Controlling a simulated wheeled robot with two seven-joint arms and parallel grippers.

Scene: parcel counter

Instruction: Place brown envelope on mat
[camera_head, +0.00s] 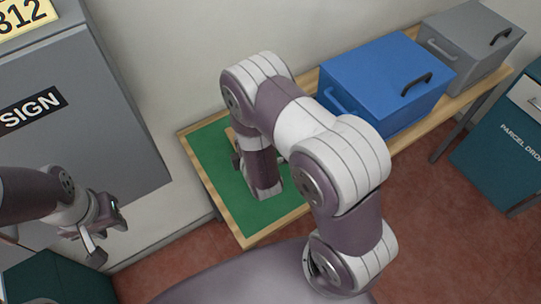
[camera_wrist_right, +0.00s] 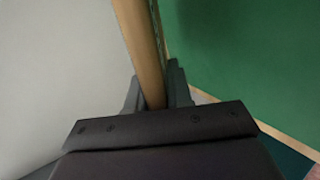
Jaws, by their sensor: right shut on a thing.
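The green mat (camera_head: 218,165) lies on the left end of the wooden counter. In the right wrist view the mat (camera_wrist_right: 240,60) fills the right side. My right gripper (camera_wrist_right: 155,88) is shut on the brown envelope (camera_wrist_right: 140,45), which stands edge-on between its fingers and runs out of the top of the view. In the head view my right arm reaches over the mat and hides most of the envelope; a small tan part (camera_head: 231,134) shows beside the wrist. My left gripper (camera_head: 108,228) is open and empty at the lower left, away from the mat.
A blue box (camera_head: 365,75) with a black handle stands right of the mat, and a grey box (camera_head: 465,40) behind it. A grey cabinet (camera_head: 80,130) with a SIGN label stands at the left. A teal parcel-drop bin (camera_head: 500,150) is at the right. The mat's front part is clear.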

